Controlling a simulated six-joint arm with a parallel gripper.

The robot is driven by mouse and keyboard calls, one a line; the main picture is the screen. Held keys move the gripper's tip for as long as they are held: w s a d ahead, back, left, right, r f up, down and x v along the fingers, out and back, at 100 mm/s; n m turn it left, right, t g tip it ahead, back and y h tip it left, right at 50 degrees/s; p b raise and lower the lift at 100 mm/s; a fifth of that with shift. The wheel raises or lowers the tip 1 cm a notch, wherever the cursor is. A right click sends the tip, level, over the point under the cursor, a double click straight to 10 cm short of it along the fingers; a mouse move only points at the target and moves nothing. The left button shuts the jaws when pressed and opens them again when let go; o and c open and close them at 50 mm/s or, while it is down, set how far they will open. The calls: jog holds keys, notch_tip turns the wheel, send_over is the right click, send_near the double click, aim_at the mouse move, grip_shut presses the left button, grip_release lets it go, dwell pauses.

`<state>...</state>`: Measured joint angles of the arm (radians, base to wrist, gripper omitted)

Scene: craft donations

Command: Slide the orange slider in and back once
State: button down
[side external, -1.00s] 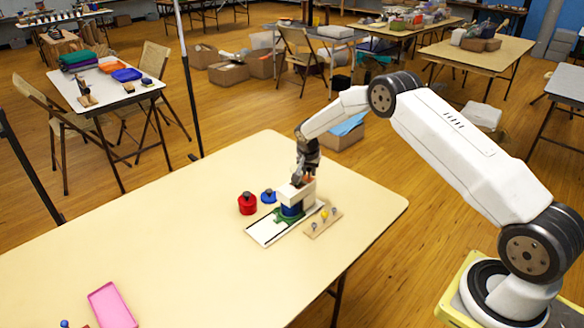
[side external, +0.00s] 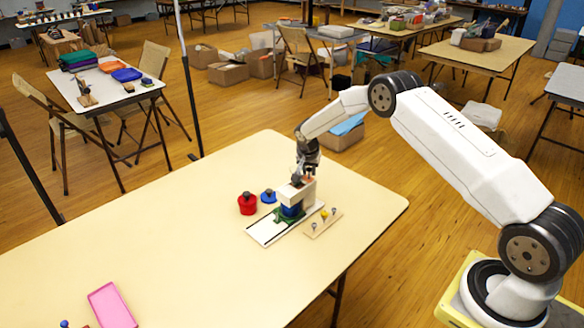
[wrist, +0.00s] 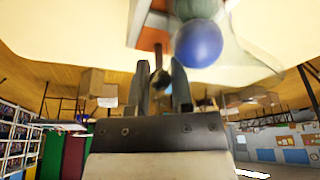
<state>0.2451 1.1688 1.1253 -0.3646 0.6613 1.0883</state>
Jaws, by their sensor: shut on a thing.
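The slider device stands on the near table, a cream block (side external: 301,192) over a blue round part (side external: 291,210) and a green base, on a white board (side external: 266,231). The orange slider shows in the wrist view (wrist: 151,40) as an orange-brown strip; in the side view only a small orange patch shows by my gripper. My gripper (side external: 299,181) is at the top back of the block. In the wrist view its fingers (wrist: 163,85) are close around a small dark knob-like piece at the strip's end. The blue part (wrist: 198,43) is beside the strip. The grip contact is partly hidden.
A red pot (side external: 247,204) and a blue lid-like piece (side external: 268,196) stand left of the device. A small wooden board with several knobs (side external: 323,222) lies close on its right. A pink tray (side external: 111,305) lies at the front left. The table's middle is clear.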

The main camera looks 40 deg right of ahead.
aim_at(305, 181)
jog(key=c, duration=0.6)
grip_release()
jog(key=shift+s+a+f, duration=0.1)
jog(key=shift+a+f, duration=0.05)
jog(key=shift+a, duration=0.85)
jog(key=shift+r, duration=3.05)
jog(key=shift+d+r, duration=0.15)
jog(key=shift+r, duration=0.7)
